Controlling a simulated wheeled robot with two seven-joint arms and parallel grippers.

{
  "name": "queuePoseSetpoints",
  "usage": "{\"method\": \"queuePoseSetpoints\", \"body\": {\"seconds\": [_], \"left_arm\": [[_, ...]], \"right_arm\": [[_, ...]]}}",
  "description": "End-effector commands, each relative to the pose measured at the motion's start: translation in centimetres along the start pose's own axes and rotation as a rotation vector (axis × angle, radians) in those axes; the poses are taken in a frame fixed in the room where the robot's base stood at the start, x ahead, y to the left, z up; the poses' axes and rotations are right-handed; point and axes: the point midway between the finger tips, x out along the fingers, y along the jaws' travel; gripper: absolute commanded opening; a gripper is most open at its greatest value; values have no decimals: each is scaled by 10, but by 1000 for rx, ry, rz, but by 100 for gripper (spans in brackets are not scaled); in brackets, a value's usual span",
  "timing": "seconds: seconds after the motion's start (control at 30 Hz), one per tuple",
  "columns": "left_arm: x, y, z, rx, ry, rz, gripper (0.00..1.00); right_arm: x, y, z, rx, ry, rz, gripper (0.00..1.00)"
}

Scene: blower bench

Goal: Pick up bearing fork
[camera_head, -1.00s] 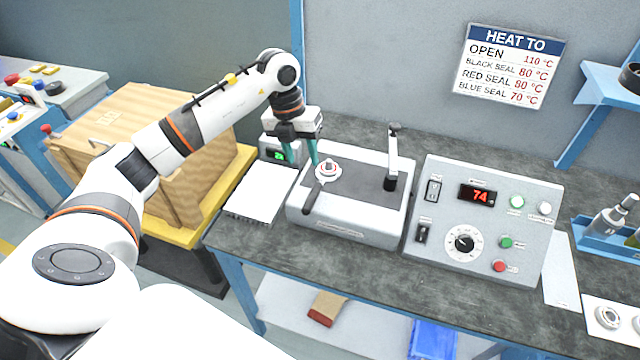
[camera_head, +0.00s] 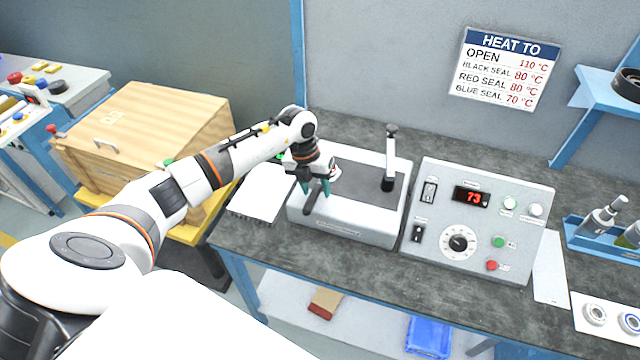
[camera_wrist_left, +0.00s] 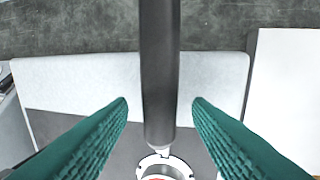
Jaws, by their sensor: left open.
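The bearing fork (camera_head: 311,213) has a dark bar-like handle and lies on the grey heater unit, its handle pointing toward the front edge. In the left wrist view the fork's handle (camera_wrist_left: 160,60) runs upright down the middle, and a pale metal ring (camera_wrist_left: 163,166) shows at its lower end, partly cut off. My left gripper (camera_head: 314,190) is open over the handle. Its green ridged fingers stand one on each side of the handle, with a gap on both sides. In the head view the gripper hides part of the ring end.
The heater unit (camera_head: 345,229) has an upright post (camera_head: 390,160) right of the fork. A control box (camera_head: 478,215) showing 73 stands farther right. White sheets (camera_head: 258,196) lie left of the unit, and a wooden crate (camera_head: 140,125) stands beyond the bench's left end.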

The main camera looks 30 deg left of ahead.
Motion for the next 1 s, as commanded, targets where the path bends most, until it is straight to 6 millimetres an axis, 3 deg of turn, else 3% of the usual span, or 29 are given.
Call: {"method": "queuePoseSetpoints", "body": {"seconds": [0.1, 0.37, 0.73, 1.0], "left_arm": [[0, 0, 0, 0, 0, 0, 42], [0, 0, 0, -1, 0, 0, 0], [-8, 1, -2, -1, 5, 2, 0], [-55, 11, -2, 2, 8, 2, 0]], "right_arm": [[0, 0, 0, 0, 0, 0, 46], [0, 0, 0, 0, 0, 0, 46], [3, 0, -1, -1, 1, 0, 46], [19, 0, -2, -1, 1, 0, 46]]}}
